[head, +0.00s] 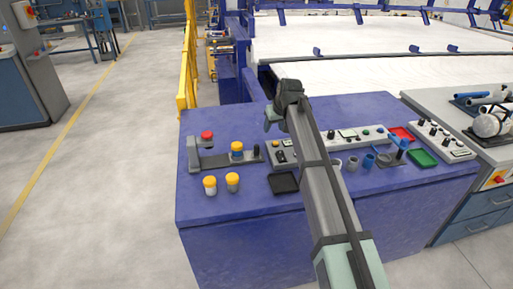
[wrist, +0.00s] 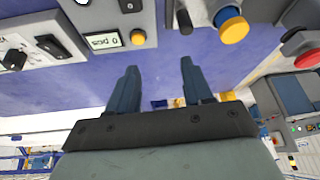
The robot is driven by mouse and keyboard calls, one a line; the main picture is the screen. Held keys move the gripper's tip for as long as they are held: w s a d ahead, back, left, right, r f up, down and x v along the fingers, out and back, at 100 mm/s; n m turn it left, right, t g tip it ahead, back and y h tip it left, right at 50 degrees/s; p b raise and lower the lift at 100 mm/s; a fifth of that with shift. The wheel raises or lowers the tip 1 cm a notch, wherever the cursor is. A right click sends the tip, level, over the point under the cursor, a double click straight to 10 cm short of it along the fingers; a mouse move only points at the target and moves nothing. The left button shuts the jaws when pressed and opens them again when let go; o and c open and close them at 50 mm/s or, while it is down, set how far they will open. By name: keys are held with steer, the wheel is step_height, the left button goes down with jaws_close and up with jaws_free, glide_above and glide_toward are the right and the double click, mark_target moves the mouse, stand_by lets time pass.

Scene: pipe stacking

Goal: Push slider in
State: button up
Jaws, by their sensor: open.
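The slider fixture lies on the blue bench, with a grey rail (head: 215,161) running left to right. A yellow-topped piece with a blue band (head: 237,150) stands upright on it, right of the upright bracket with the red button (head: 207,135). A dark upright knob (head: 256,152) stands just right of that piece. The wrist view shows the yellow-topped piece (wrist: 233,27), the knob (wrist: 185,22) and the red button (wrist: 308,60). My gripper (head: 270,121) is open and empty above the bench's back edge; in the wrist view its fingers (wrist: 159,66) are apart, clear of the knob.
Two yellow-capped pieces (head: 221,182) stand in front of the fixture beside a black tray (head: 284,183). Control boxes (head: 350,136), grey and blue pipe pieces (head: 353,163), a red tray (head: 401,133) and a green tray (head: 422,158) lie to the right. The bench's front left is clear.

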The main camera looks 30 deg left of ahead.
mark_target(256, 145)
steer(key=s+a, duration=0.3)
steer(key=s, duration=0.1)
steer(key=shift+n+h, duration=0.4)
steer(key=x, duration=1.3)
steer(key=shift+s+a+f, duration=0.1)
steer(key=shift+s+f, duration=0.05)
steer(key=shift+f, duration=0.05)
jaws_close()
